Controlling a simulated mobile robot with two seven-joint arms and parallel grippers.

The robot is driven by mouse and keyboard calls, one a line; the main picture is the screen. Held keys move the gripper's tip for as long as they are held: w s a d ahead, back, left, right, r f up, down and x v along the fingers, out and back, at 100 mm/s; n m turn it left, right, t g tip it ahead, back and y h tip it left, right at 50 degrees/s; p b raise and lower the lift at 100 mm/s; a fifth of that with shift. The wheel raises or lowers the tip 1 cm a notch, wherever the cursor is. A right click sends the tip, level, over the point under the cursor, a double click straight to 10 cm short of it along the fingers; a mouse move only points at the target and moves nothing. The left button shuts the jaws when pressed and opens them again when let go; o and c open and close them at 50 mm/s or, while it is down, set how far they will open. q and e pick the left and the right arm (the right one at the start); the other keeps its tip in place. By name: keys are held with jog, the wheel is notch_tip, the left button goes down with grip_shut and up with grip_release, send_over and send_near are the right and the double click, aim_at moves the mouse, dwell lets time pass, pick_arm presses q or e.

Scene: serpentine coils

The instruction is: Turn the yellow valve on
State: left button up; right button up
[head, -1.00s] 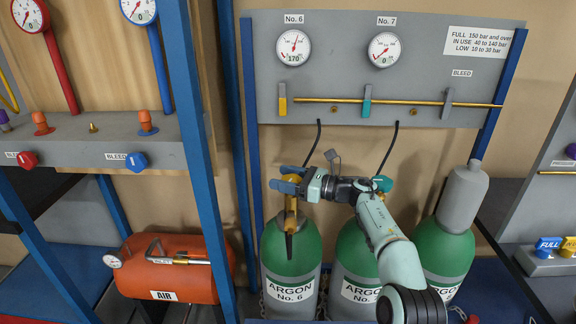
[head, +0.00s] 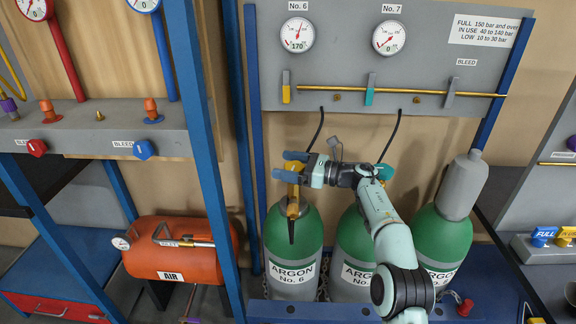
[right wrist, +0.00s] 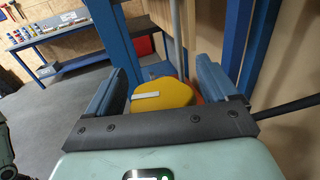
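The yellow valve is a rounded knob (right wrist: 163,94) with a pale bar on top. In the head view it (head: 293,166) sits at the top of the green Argon No. 6 cylinder (head: 292,236), partly covered by my gripper. My right gripper (head: 287,167) comes from the right, and its blue fingers stand on either side of the knob. In the right wrist view the fingers are wide apart with the knob between them. I cannot tell whether either finger touches it. My left gripper is not in view.
Two more green cylinders (head: 440,243) stand to the right under my arm. Behind is a grey panel (head: 345,70) with gauges, No. 6 showing 170 and No. 7 showing 0. Black hoses run up to it. A blue post (head: 205,150) and red air tank (head: 170,262) are at left.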

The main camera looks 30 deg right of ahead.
jog(key=shift+r, duration=0.1)
notch_tip(320, 180, up, 10)
jog(key=p, duration=0.6)
notch_tip(320, 180, up, 10)
jog(key=p, duration=0.6)
send_over(288, 164)
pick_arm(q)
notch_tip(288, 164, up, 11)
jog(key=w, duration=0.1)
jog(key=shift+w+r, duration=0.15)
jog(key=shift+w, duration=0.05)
pick_arm(e)
jog(key=shift+s, duration=0.1)
